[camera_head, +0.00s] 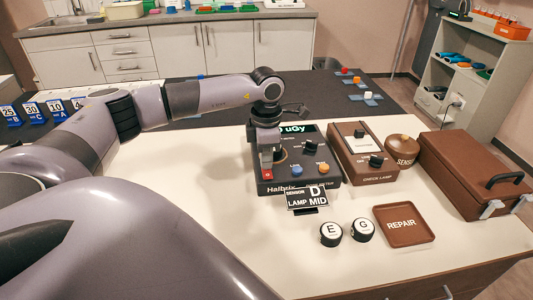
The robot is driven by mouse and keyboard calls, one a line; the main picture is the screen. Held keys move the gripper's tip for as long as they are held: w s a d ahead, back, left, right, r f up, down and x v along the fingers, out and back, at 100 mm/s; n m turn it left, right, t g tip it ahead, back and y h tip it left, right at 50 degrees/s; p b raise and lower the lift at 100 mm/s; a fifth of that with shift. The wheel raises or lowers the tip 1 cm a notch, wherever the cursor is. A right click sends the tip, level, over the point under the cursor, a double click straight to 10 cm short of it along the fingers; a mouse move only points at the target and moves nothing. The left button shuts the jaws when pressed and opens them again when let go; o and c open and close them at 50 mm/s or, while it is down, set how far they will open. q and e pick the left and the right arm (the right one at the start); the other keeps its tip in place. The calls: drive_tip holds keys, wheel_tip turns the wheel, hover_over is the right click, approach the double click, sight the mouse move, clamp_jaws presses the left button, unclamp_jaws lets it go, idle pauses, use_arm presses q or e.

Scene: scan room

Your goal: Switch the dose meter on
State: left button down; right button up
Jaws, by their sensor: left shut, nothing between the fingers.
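The dose meter (326,173) is a dark box on the white table, with a display (297,129) at its back reading "uGy" in pale green characters; my gripper hides part of the display. A blue button (297,169), an orange button (324,167) and a black knob (311,146) are on its top. A red switch (268,175) is at its front left. My left gripper (266,166) is shut and empty, pointing down right at the red switch; I cannot tell whether it touches. My right gripper is not in view.
A sign (306,198) reading "SENSOR D LAMP MID" stands in front. Round caps E (331,232) and G (363,230) and a brown REPAIR tray (403,225) lie nearer. The check lamp box (362,157), round sensor (402,150) and brown case (470,172) stand right.

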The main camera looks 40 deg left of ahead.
use_arm(q)
drive_tip(key=shift+r+p, duration=1.55)
drive_tip(key=shift+r, duration=0.75)
drive_tip(key=shift+r+p, duration=0.4)
drive_tip(key=shift+r, duration=0.55)
